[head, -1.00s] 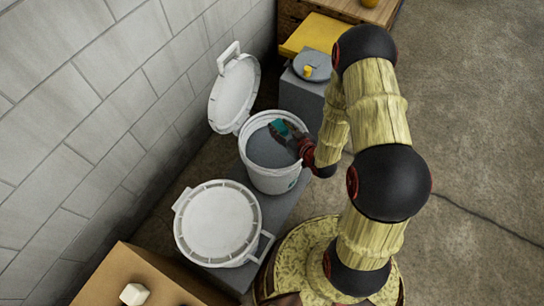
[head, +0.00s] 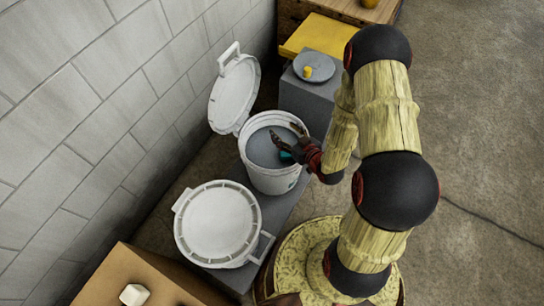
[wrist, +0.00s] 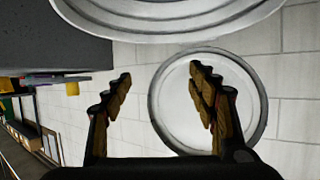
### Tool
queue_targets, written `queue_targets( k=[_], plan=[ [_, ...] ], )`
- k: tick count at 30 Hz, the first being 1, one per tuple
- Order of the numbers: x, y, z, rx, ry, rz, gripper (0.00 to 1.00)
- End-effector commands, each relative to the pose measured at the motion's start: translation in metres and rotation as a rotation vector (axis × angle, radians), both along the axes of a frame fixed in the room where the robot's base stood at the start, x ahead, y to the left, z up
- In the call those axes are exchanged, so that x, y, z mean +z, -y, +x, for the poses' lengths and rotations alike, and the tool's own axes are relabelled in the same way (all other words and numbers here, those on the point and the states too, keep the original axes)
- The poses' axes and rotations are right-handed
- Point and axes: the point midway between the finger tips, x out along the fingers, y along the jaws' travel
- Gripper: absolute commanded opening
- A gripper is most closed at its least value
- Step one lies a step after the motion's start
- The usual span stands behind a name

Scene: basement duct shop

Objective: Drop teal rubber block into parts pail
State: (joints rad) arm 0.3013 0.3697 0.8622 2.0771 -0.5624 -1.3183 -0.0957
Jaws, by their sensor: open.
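The open white parts pail (head: 282,184) stands on a low grey slab, its grey inside facing up. The teal rubber block (head: 286,156) shows as a small patch inside the pail's rim, below my fingers and partly hidden by them. My gripper (head: 287,138) is over the pail mouth with its fingers spread. In the wrist view, my gripper (wrist: 160,85) is open with nothing between the fingers. The block is not visible there.
The pail's raised lid (head: 233,92) leans toward the block wall. A second, lidded white pail (head: 217,222) stands in front. Behind are a grey stand with a round plate (head: 315,68) and a yellow panel (head: 320,33). A cardboard-coloured box holds a pale cube (head: 134,295).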

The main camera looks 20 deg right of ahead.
Motion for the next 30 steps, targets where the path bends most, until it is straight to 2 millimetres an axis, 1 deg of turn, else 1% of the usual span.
queue_targets(
  k=[1,6,9,12,18,30],
  plan=[
    [0.005,0.005,-0.010,-0.005,0.000,-0.001,0.58],
    [0.019,0.015,-0.042,-0.005,0.000,0.000,0.58],
    [0.025,0.019,-0.057,-0.004,0.000,0.000,0.58],
    [0.029,0.022,-0.067,-0.003,0.000,0.000,0.58],
    [0.033,0.023,-0.077,-0.001,0.000,-0.001,0.58],
    [0.033,0.023,-0.078,0.000,0.000,-0.001,0.58]
  ],
)
